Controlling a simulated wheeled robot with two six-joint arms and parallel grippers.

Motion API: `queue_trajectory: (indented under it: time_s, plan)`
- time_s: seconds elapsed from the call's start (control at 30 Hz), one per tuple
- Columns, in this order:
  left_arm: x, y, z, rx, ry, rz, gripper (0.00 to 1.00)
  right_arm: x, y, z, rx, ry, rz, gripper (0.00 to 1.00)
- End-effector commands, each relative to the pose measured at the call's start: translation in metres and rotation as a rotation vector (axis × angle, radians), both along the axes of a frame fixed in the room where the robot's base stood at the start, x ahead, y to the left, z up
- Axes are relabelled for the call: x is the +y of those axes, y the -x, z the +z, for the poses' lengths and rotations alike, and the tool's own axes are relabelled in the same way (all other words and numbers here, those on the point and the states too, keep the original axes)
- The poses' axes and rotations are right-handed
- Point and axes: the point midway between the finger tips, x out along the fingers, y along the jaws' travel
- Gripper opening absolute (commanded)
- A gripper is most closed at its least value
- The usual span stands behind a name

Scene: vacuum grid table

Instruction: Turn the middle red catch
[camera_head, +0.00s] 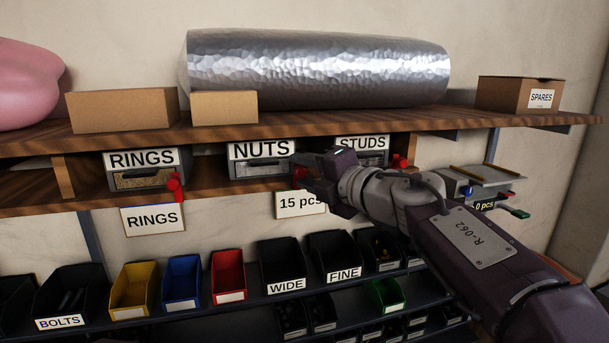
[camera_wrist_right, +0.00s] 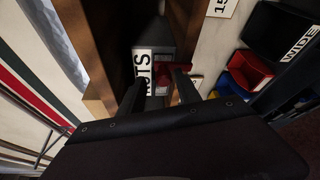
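The middle red catch (camera_head: 299,172) is at the right end of the NUTS drawer (camera_head: 259,170), mostly hidden behind my right gripper (camera_head: 305,175) in the head view. The gripper is at the catch, with its fingers pointing toward the drawer. In the right wrist view the fingers (camera_wrist_right: 158,88) are spread apart, with the NUTS label (camera_wrist_right: 143,72) beyond them. A bit of red (camera_wrist_right: 188,93) shows by the right finger; I cannot tell whether it touches. My left gripper is not in view.
Other red catches are by the RINGS drawer (camera_head: 143,178) and the STUDS drawer (camera_head: 362,146). A "15 pcs" tag (camera_head: 296,204) hangs below the shelf edge. Bins, including a red bin (camera_head: 228,275), stand lower. Boxes and a silver roll (camera_head: 318,68) lie above.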

Motion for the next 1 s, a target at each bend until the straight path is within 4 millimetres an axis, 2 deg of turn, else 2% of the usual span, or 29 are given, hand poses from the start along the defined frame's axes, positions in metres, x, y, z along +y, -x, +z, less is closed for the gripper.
queue_trajectory:
  time_s: [0.33, 0.7, 0.83, 1.0]
  plan:
    - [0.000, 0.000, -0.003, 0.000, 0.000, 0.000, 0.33, -0.002, 0.003, -0.004, 0.005, 0.003, 0.002, 0.43]
    - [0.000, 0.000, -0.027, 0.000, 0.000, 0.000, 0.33, -0.049, 0.057, 0.002, 0.004, 0.002, -0.001, 0.43]
    - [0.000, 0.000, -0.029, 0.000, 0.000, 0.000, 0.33, -0.056, 0.066, 0.004, 0.006, 0.003, 0.001, 0.43]
    - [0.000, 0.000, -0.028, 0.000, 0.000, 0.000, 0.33, -0.056, 0.067, 0.005, 0.008, 0.003, 0.003, 0.43]
